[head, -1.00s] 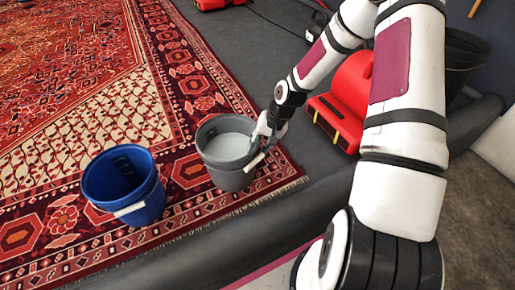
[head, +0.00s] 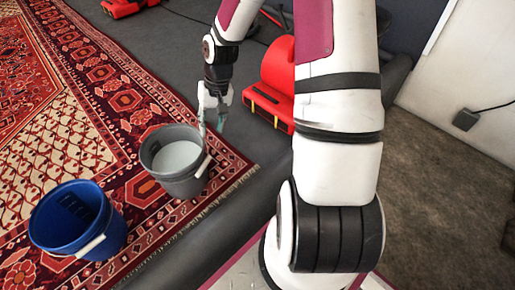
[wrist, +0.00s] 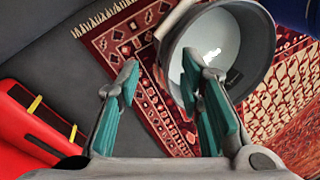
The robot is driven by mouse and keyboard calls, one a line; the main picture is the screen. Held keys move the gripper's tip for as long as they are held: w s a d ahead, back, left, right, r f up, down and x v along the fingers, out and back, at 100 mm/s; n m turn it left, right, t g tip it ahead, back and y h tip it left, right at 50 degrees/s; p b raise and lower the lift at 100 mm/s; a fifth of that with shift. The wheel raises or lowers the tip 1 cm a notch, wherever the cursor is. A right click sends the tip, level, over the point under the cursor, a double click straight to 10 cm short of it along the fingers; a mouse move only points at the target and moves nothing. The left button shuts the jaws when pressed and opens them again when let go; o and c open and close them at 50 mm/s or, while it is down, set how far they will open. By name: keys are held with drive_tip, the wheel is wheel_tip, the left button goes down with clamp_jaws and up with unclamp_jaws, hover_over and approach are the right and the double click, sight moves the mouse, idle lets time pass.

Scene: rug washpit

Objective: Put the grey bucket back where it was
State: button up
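The grey bucket (head: 180,184) stands upright on the patterned rug (head: 120,98), near its fringed corner. It holds a pale liquid, and its handle with a white grip hangs at its right side. My gripper (head: 212,117) is just beyond the bucket's right rim in the head view. In the wrist view my gripper (wrist: 160,92) is open, with teal finger pads apart and nothing held between them. There the right finger overlaps the grey bucket (wrist: 253,30) and the left finger is outside it. I cannot tell whether a finger touches the rim.
A blue bucket (head: 112,238) stands on the rug to the left of the grey one. A red machine (head: 272,88) stands on the dark floor right of my gripper. A dark padded edge (head: 225,208) runs along the near side.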

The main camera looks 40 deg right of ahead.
drive_tip(key=s+a+r+n+g+h, duration=0.1)
drive_tip(key=s+a+r+n+h, duration=0.15)
drive_tip(key=s+r, duration=0.6)
drive_tip(key=s+a+r+n+h, duration=0.1)
drive_tip(key=s+a+r, duration=0.4)
drive_tip(key=r, duration=0.6)
drive_tip(key=s+a+r, duration=0.1)
drive_tip(key=s+r, duration=0.1)
drive_tip(key=s, duration=0.7)
drive_tip(key=s+a+r+n+y, duration=0.1)
drive_tip(key=s+a+r, duration=0.1)
drive_tip(key=s, duration=0.7)
drive_tip(key=shift+s+a+r, duration=0.15)
drive_tip(key=shift+a+r, duration=0.15)
drive_tip(key=shift+r, duration=0.5)
drive_tip(key=shift+n, duration=0.25)
wheel_tip(320, 180, up, 28)
drive_tip(key=t+p, duration=0.4)
drive_tip(key=p, duration=2.2)
drive_tip(key=shift+d, duration=0.3)
drive_tip(key=shift+r, duration=0.1)
